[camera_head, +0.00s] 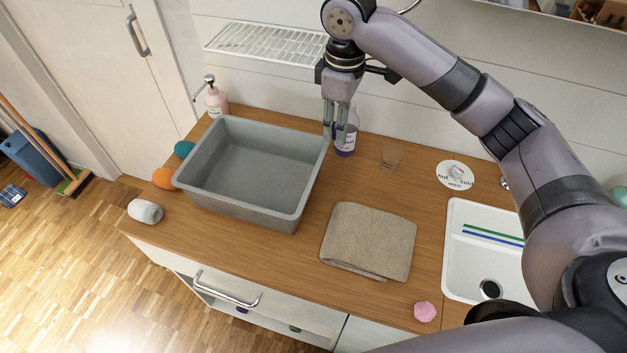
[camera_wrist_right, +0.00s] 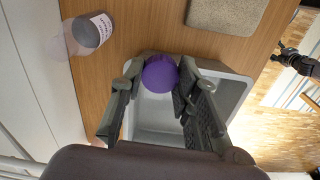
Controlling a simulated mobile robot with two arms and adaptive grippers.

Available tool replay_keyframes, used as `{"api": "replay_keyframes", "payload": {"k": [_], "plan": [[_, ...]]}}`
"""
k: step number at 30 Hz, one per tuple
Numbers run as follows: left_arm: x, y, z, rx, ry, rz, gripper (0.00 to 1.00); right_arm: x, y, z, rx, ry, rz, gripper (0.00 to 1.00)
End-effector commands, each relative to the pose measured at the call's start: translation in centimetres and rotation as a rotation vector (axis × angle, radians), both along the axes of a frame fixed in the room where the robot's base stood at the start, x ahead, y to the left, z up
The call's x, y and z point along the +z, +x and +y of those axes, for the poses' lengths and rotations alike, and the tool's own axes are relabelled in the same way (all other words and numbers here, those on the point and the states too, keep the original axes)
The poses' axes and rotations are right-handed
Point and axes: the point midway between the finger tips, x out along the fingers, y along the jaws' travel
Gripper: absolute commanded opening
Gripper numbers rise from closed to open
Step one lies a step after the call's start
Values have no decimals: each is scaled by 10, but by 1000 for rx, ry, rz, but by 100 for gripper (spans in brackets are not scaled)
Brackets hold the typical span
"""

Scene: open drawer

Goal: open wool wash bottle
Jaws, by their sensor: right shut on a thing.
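The wool wash bottle (camera_head: 346,142) stands upright on the counter, behind and partly hidden by my right gripper in the head view. In the right wrist view the bottle (camera_wrist_right: 92,30) is at the upper left, apart from the fingers. My right gripper (camera_head: 337,137) points down near the basin's back right corner. In the right wrist view, its fingers are shut on a round purple thing (camera_wrist_right: 159,73), apparently the bottle's cap. My left gripper is not in view.
A grey basin (camera_head: 208,200) stands left of the bottle. A small glass (camera_head: 390,157) stands to its right, with a folded towel (camera_head: 368,240) in front. A pink pump bottle (camera_head: 216,101) is behind the basin. A white sink (camera_head: 470,270) is at right.

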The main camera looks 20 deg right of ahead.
Motion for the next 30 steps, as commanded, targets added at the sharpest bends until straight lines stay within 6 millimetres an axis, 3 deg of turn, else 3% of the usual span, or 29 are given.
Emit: {"api": "replay_keyframes", "payload": {"k": [6, 12, 30], "plan": [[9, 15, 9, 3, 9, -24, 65, -59, -2, -1, -2, -2, 7, 0], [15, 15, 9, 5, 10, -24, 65, -110, -2, -1, -2, -2, 6, 0], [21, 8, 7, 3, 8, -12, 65, -182, -2, -1, -1, -1, 1, 0]]}}
